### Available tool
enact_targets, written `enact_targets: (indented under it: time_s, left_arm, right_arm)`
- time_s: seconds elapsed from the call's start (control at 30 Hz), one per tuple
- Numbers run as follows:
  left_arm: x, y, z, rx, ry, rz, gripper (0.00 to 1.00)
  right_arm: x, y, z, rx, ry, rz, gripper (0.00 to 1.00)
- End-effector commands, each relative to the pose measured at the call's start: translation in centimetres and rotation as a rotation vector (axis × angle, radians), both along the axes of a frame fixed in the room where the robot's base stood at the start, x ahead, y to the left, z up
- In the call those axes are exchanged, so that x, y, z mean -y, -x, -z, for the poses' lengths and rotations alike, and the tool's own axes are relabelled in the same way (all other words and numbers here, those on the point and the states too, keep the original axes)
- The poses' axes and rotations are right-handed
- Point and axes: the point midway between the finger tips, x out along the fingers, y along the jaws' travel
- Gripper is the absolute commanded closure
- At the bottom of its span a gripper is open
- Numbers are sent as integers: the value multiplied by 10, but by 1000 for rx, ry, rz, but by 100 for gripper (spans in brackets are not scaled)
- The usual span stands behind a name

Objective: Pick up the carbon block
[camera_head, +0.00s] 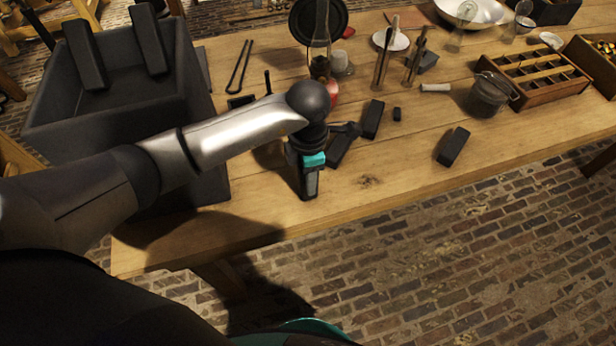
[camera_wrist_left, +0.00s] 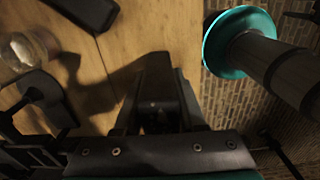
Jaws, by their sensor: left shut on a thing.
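My left gripper (camera_head: 309,187) comes in from the left and points down at the front edge of the table. In the left wrist view, its fingers (camera_wrist_left: 160,105) are shut on a dark block (camera_wrist_left: 161,114), which looks like the carbon block. My right gripper is not in view.
Dark blocks (camera_head: 453,147) and (camera_head: 372,119) lie on the wooden table (camera_head: 400,175). A large dark bin (camera_head: 110,125) stands at the left. A wooden divided box (camera_head: 540,90) and a lidded jar (camera_head: 490,95) are at the right. The front right of the table is clear.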

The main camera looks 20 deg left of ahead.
Motion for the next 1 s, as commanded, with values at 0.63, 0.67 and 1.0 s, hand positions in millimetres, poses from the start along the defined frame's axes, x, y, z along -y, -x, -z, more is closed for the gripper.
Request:
enact_targets:
  time_s: [0.63,0.67,1.0]
  left_arm:
    - [0,-1,-1,1,0,0,100]
    - [0,-1,-1,1,0,0,100]
    - [0,-2,-18,5,0,1,100]
  right_arm:
    - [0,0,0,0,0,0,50]
    - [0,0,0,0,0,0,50]
    - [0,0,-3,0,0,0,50]
